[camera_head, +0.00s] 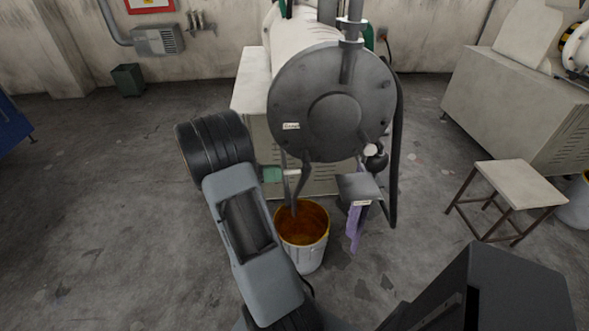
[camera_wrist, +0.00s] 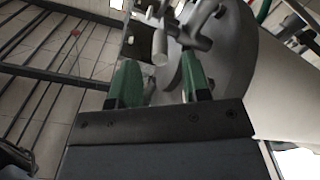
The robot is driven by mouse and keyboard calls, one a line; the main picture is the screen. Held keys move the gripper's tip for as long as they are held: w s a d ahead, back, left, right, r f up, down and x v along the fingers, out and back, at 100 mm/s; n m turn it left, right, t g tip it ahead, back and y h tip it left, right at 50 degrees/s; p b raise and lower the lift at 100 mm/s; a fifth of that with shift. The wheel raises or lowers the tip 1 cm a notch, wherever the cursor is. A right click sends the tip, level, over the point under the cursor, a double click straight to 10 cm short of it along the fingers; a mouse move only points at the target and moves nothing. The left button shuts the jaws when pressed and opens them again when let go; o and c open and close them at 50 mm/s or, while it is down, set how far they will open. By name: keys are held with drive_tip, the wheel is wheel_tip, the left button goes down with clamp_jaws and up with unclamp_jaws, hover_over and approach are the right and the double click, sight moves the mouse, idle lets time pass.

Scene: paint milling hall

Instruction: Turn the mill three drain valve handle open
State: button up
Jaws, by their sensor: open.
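The mill (camera_head: 335,95) has a round grey end plate with a small label that is too small to read. A dark grey spout or rod (camera_head: 300,185) hangs from its lower left toward a white bucket (camera_head: 305,255) with orange inside. My gripper (camera_head: 272,174) is beside this spot, partly hidden by my arm; one green finger shows. In the wrist view, my gripper (camera_wrist: 160,85) is open with two green fingers. A grey rod end (camera_wrist: 160,48), perhaps the valve handle, lies between and beyond the fingertips. I cannot tell whether it touches them. The round plate (camera_wrist: 245,45) is to the right.
A small grey shelf (camera_head: 358,188) with a purple cloth (camera_head: 356,225) is right of the bucket. A black hose (camera_head: 396,150) runs down the mill's right side. A stool (camera_head: 512,185) stands at right.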

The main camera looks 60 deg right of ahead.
sight(304, 171)
drive_tip(key=shift+p+x, duration=0.45)
drive_tip(key=shift+x, duration=2.4)
clamp_jaws()
